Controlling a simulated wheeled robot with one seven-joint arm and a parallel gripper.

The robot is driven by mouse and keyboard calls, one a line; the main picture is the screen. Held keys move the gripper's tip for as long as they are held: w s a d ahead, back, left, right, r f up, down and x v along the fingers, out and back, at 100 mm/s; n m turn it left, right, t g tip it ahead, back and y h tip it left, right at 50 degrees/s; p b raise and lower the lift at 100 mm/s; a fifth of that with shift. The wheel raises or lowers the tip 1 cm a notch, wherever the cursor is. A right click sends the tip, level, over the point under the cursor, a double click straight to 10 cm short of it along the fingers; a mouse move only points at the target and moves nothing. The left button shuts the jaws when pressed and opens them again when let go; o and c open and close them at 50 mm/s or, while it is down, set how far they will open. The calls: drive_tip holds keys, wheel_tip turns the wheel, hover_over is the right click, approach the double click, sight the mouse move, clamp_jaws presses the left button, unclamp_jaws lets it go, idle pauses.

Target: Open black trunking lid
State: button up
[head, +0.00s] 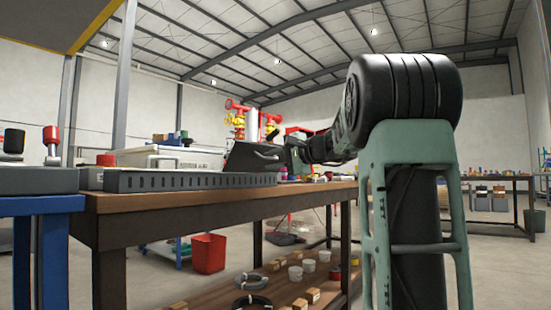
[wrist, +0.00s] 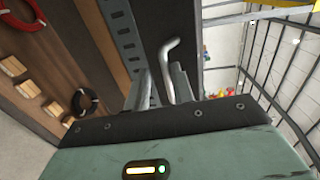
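The black trunking lid (head: 243,155) shows in the head view as a dark panel at the right end of the grey slotted trunking (head: 190,181), seemingly tilted up. In the wrist view the lid (wrist: 172,22) is a dark strip beside the slotted trunking wall (wrist: 124,42). A bent grey handle (wrist: 166,58) stands out from it. My gripper (wrist: 160,82) is at the handle, its two fingers on either side of it. A dark gap shows between the left finger and the handle, so the fingers look open around it. Actual contact is hard to see.
The trunking lies along the front edge of the wooden workbench (head: 140,200). A pale box (head: 170,157) stands behind it. Cups, cartons and cable coils (head: 252,304) lie on the lower shelf. A blue bench (head: 40,207) adjoins at the left. A red bin (head: 208,253) stands beyond.

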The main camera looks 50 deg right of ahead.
drive_tip(key=shift+s+d, duration=0.1)
drive_tip(key=shift+s, duration=0.15)
drive_tip(key=s+r+p, duration=0.2)
drive_tip(key=s+p, duration=0.4)
drive_tip(key=s, duration=1)
drive_tip(key=shift+s+r, duration=0.2)
drive_tip(key=shift+s, duration=0.2)
